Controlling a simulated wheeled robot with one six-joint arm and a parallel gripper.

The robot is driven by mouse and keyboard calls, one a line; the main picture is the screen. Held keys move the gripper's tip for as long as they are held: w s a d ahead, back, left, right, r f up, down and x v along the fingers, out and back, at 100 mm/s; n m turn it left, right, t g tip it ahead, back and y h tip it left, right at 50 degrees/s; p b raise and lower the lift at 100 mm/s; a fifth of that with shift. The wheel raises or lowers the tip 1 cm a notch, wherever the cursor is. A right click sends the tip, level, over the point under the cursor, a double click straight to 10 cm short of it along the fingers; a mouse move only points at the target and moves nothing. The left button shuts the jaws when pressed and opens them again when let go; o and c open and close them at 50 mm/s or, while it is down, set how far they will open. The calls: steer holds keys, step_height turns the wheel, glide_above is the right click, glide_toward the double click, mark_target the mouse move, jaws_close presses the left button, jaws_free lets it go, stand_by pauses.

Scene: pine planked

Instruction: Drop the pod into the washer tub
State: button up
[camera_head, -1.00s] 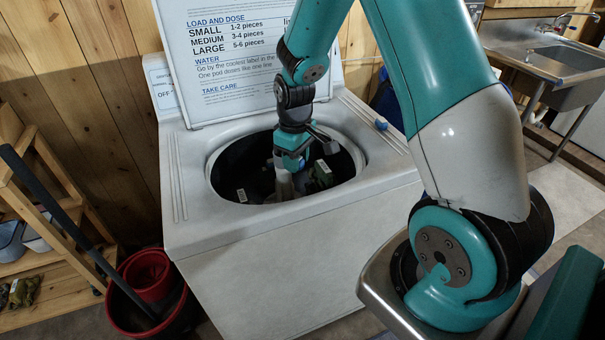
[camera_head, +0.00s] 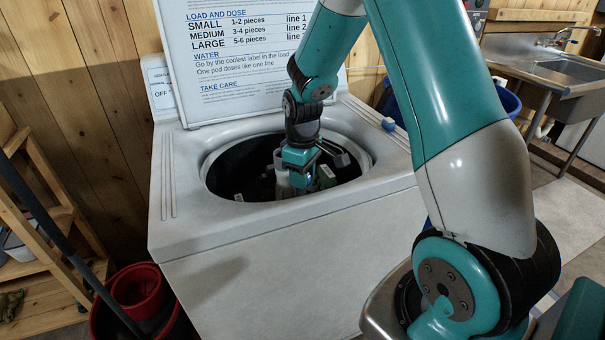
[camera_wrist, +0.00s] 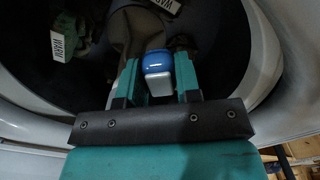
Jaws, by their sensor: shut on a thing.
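The pod (camera_wrist: 158,64), blue on top with a white lower part, sits between the two teal fingers of my gripper (camera_wrist: 159,78) in the wrist view. My gripper (camera_head: 299,182) is shut on it and reaches down into the opening of the washer tub (camera_head: 232,166). In the head view the pod is a small blue spot (camera_head: 309,181) at the fingers. Dark clothes with white tags lie in the tub below; one tag reads WARM (camera_wrist: 66,46). The gap between pod and clothes cannot be told.
The washer's open lid (camera_head: 235,60) stands upright behind the opening, printed with load and dose instructions. A small blue object (camera_head: 388,124) lies on the washer's right top edge. A red bucket (camera_head: 138,290) and a wooden shelf (camera_head: 45,275) stand at left, a sink (camera_head: 570,70) at right.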

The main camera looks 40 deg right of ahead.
steer(key=o, duration=1)
steer(key=shift+r, duration=0.15)
step_height(320, 180, up, 17)
steer(key=shift+r, duration=0.1)
steer(key=s+a+y, duration=0.1)
steer(key=s+a, duration=0.6)
steer(key=s+a+r+n+y+p, duration=0.1)
steer(key=s+a, duration=0.7)
steer(key=s+a+r+n+y+p, duration=0.1)
steer(key=s+a+y, duration=0.1)
steer(key=s+a, duration=0.5)
steer(key=shift+s+a+r, duration=0.15)
steer(key=shift+a+r, duration=0.05)
steer(key=shift+a, duration=0.05)
